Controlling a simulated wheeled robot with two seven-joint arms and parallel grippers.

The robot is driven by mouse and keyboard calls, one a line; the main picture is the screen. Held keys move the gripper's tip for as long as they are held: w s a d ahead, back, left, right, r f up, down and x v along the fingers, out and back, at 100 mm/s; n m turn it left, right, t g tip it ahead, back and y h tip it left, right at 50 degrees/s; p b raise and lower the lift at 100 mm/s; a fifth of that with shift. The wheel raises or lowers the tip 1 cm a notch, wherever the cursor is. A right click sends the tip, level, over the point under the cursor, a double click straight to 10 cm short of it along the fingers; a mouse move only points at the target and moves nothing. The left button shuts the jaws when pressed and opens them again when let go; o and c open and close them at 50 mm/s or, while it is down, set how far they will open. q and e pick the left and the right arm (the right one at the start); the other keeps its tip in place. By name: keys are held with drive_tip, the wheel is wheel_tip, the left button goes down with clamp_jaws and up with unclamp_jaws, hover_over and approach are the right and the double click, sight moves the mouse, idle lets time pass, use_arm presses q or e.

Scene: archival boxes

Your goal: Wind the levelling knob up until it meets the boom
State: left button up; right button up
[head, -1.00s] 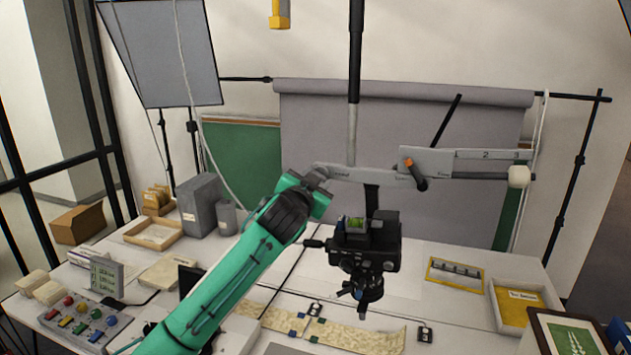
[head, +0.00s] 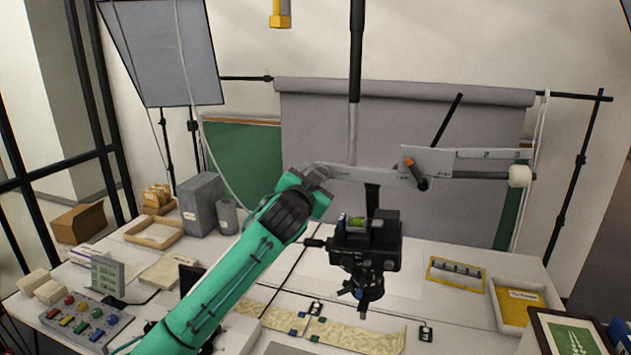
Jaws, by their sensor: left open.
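My left gripper (head: 319,172), on the green arm from the lower left, is open at the left end of the grey boom (head: 345,174). Its fingertips are largely hidden by the wrist, so I cannot tell whether they touch anything. The black camera (head: 368,252) hangs below the boom, with a small level vial (head: 358,221) on top and a dark handle (head: 314,243) at its left. An orange-tipped lever (head: 411,166) and a white round end piece (head: 519,176) sit further right along the boom. I cannot tell which part is the levelling knob. My right gripper is out of view.
A black-and-grey vertical pole (head: 356,70) rises behind the boom. On the table are a control box with coloured buttons (head: 85,318), a grey box (head: 201,205), a yellow-framed tray (head: 455,274) and a patterned strip (head: 350,336). A grey backdrop hangs behind.

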use_arm(q)
drive_tip(key=shift+s, duration=0.1)
drive_tip(key=b+v, duration=0.6)
drive_tip(key=v, duration=0.7)
drive_tip(key=shift+s+b, duration=0.25)
drive_tip(key=shift+b, duration=0.05)
drive_tip(key=shift+a, duration=0.15)
